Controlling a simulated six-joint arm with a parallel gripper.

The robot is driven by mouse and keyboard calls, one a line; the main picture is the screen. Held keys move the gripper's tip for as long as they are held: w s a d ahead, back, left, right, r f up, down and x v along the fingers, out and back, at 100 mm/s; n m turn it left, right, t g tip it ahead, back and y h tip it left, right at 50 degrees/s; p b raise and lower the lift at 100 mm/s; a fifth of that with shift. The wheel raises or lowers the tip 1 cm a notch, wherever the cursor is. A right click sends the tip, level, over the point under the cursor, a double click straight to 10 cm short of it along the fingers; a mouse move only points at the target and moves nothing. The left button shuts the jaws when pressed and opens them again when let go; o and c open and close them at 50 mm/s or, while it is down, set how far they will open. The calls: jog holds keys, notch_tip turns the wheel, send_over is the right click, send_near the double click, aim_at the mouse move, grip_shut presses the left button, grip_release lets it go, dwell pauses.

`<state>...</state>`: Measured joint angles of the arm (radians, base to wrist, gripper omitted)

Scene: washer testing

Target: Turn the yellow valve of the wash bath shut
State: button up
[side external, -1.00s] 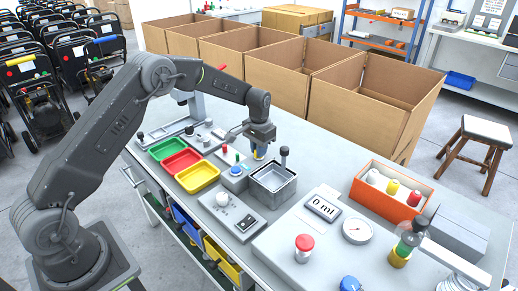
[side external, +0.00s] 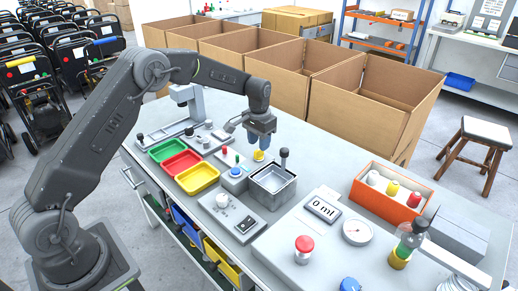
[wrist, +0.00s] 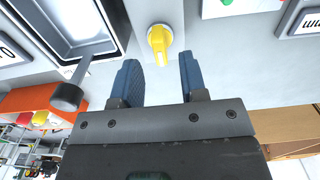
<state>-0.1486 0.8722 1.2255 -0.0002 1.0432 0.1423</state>
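The yellow valve (side external: 259,155) sits beside the metal wash bath (side external: 285,192) on the bench. In the wrist view the valve (wrist: 158,42) shows a round base with a short lever pointing down the picture towards my fingers. The bath's rim (wrist: 122,25) is to its left there. My gripper (side external: 262,141) is above and close to the valve, pointing down. In the wrist view my gripper (wrist: 157,72) has its two blue fingers apart with nothing between them; the valve lies past the fingertips.
A dark-knobbed lever (side external: 284,155) stands up at the bath's edge; it also shows left of my fingers in the wrist view (wrist: 66,96). Cardboard boxes (side external: 335,110) stand behind the bench. An orange bin (side external: 385,205) is at the right.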

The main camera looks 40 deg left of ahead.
notch_tip(320, 180, up, 10)
dwell(0.3)
jog(key=shift+r, duration=0.1)
jog(key=s+d+r+t, duration=0.1)
jog(key=s+d+r, duration=0.2)
jog(key=s+r, duration=0.4)
jog(key=s+d+r+t, duration=0.2)
jog(key=s+r, duration=0.4)
jog(key=s, duration=0.3)
jog(key=s+d+f+t, duration=0.1)
jog(key=s, duration=0.8)
jog(key=s+d+f+t, duration=0.1)
jog(key=s+d+f, duration=0.1)
jog(key=s, duration=0.8)
jog(key=shift+d+f+t, duration=0.15)
jog(key=shift+f+t, duration=0.15)
